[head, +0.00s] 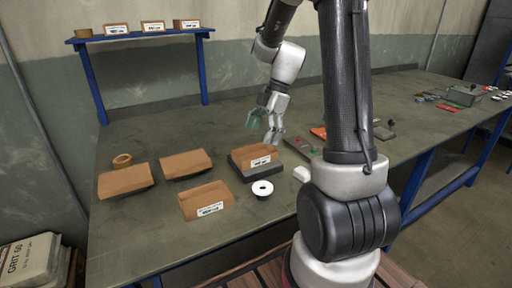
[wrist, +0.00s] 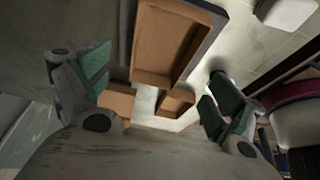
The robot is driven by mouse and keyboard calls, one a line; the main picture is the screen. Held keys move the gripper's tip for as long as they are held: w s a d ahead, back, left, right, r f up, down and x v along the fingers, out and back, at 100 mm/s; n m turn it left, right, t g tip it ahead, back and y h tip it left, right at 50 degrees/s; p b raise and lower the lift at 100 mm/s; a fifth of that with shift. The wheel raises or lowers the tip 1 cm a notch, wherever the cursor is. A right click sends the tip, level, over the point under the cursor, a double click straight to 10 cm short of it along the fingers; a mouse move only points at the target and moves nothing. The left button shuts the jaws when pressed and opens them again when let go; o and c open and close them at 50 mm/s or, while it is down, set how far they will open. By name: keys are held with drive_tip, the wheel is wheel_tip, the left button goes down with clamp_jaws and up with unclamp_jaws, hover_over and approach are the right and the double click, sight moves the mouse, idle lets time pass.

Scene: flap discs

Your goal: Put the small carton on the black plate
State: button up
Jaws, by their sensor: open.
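My gripper (head: 263,128) hangs open above the bench, behind a brown labelled carton (head: 250,153) that sits on a dark plate (head: 262,168). In the wrist view its green-padded fingers (wrist: 155,88) are spread wide, with nothing held. Another labelled carton (head: 204,201) lies nearer the front edge. Two more cartons, one at left (head: 125,179) and one beside it (head: 186,164), have dark undersides or plates. A large open carton (wrist: 172,40) and two smaller-looking ones (wrist: 117,101) (wrist: 177,103) show in the wrist view. I cannot tell which is the small carton.
A blue-legged shelf (head: 140,37) at the back left holds several small labelled cartons and a ring. Small parts and tools lie to the right, partly behind my arm.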

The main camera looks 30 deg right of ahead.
drive_tip(key=v, duration=0.5)
drive_tip(key=s+a+r+m+t+h, duration=0.1)
drive_tip(key=s+r+m, duration=0.3)
drive_tip(key=s+m, duration=0.5)
drive_tip(key=s+a+r+m+t+h, duration=0.2)
drive_tip(key=s+r+m+t+h, duration=0.1)
drive_tip(key=s+m, duration=0.6)
drive_tip(key=s+r, duration=0.1)
drive_tip(key=s, duration=0.1)
drive_tip(key=shift+s, duration=0.35)
